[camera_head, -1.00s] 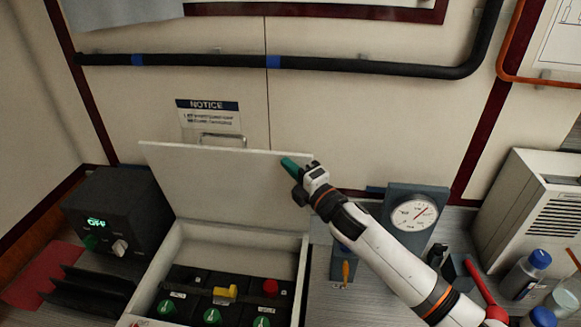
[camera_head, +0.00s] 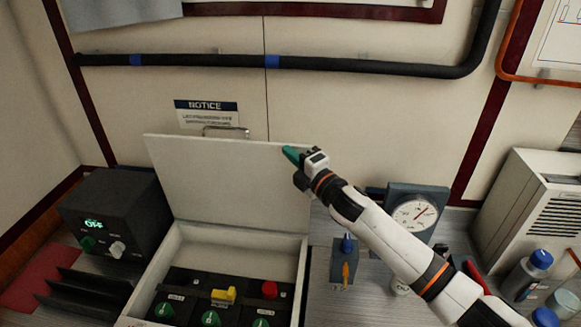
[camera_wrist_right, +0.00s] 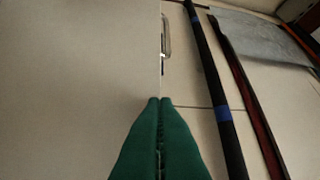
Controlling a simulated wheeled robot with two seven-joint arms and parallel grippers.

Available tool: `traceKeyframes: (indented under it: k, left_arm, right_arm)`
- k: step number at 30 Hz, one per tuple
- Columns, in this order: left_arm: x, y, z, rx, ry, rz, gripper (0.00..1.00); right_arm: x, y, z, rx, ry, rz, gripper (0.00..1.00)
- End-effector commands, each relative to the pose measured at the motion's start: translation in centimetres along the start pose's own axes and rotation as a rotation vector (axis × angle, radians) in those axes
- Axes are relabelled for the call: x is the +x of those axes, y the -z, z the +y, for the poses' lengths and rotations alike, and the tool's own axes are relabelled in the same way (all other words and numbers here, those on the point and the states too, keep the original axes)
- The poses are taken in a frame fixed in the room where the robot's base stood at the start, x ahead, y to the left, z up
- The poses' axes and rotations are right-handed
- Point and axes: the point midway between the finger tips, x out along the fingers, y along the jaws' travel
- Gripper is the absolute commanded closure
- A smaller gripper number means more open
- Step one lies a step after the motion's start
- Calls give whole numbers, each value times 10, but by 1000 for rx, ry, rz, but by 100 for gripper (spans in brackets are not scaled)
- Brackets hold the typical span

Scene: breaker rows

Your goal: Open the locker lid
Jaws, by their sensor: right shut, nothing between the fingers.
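The locker (camera_head: 180,252) is a white box on the bench at the lower left of the head view. Its white lid (camera_head: 225,183) stands raised, roughly upright, at the back edge, with a metal handle (camera_head: 226,130) at its top. Inside are dark breakers with green knobs, a yellow lever (camera_head: 223,294) and a red button (camera_head: 270,289). My right gripper (camera_head: 290,153) has green fingers, shut and empty, at the lid's upper right corner; I cannot tell whether it touches. In the right wrist view the shut fingertips (camera_wrist_right: 160,100) lie over the lid's edge, with the pale lid (camera_wrist_right: 75,80) at left. My left gripper is out of view.
A dark box with an "OFF" display (camera_head: 115,215) stands left of the locker. A dial gauge (camera_head: 415,212) and a blue-knobbed box (camera_head: 344,262) stand to the right. Bottles (camera_head: 528,272) are at far right. A black pipe (camera_head: 350,66) crosses the wall behind.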

Motion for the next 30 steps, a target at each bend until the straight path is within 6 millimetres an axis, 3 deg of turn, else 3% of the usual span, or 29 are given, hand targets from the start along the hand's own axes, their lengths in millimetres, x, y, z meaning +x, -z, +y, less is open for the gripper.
traceKeyframes:
  k: [17,30]
  left_arm:
    - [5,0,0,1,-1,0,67]
    - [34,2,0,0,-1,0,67]
  right_arm:
    - [-3,5,1,0,0,1,100]
    - [-75,4,3,0,0,0,100]
